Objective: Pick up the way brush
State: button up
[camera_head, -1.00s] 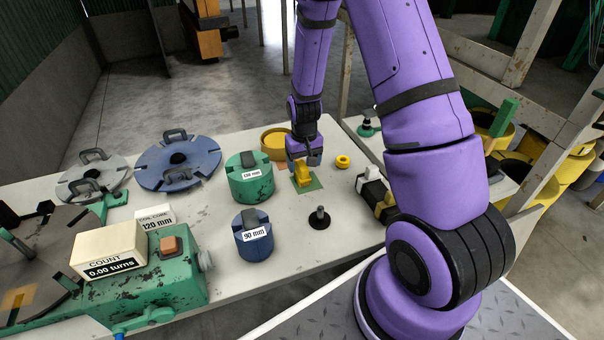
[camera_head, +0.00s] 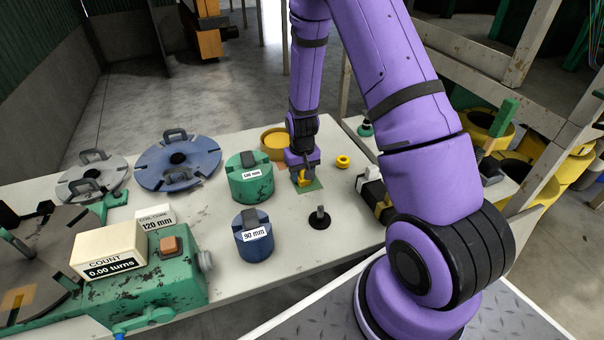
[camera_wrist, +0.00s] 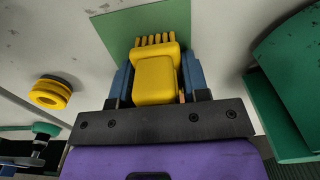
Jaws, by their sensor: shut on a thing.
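The way brush is a yellow block with a row of bristle-like teeth at its far end. In the wrist view the way brush (camera_wrist: 155,80) sits between the two blue fingers of my gripper (camera_wrist: 156,85), which is shut on it. In the head view the brush (camera_head: 304,179) is below my gripper (camera_head: 303,172), at or just above a green square mat (camera_head: 312,187). I cannot tell whether it touches the mat. The mat also shows beyond the bristles in the wrist view (camera_wrist: 120,35).
A green 120 mm core (camera_head: 250,185) stands left of my gripper and a blue 90 mm core (camera_head: 252,245) nearer. A yellow ring (camera_head: 343,161) lies to the right. A black-based post (camera_head: 319,220) stands in front. A yellow round container (camera_head: 275,142) is behind.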

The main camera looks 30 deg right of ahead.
jog(key=shift+r, duration=0.15)
notch_tip(320, 180, up, 10)
jog(key=shift+f, duration=0.1)
dwell(0.6)
jog(key=o, duration=0.5)
jog(key=shift+c, duration=1.5)
